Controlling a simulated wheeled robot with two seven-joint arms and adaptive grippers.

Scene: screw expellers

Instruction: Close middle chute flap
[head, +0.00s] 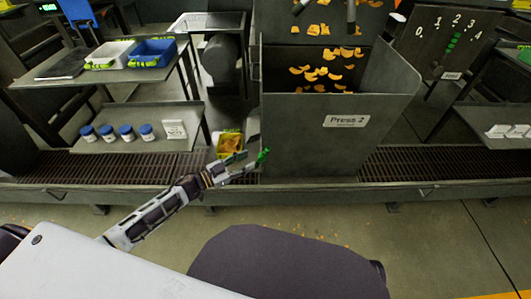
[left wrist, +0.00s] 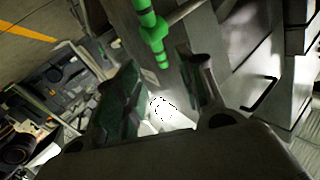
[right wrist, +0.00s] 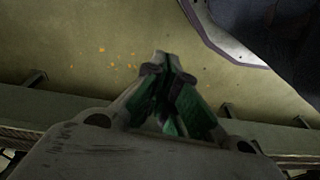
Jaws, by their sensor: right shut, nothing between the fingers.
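A green handle (head: 263,156) sticks out low at the left front corner of the Press 2 bin (head: 300,140). It also shows in the left wrist view (left wrist: 152,30), where its lower end hangs ahead of the gap between my fingers. My left gripper (head: 243,164) is open, with its fingers (left wrist: 160,75) apart on either side of that gap. I cannot tell if they touch the handle. The flap itself is not clearly visible. My right gripper (right wrist: 165,65) is shut and empty above the floor; it does not show in the head view.
A yellow crate (head: 230,145) with orange contents stands behind my left gripper. Blue-lidded jars (head: 125,132) stand on a shelf at left; a blue tray (head: 153,53) is above. A floor grate (head: 430,161) runs along the front. Orange pieces (head: 327,68) lie in the bin.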

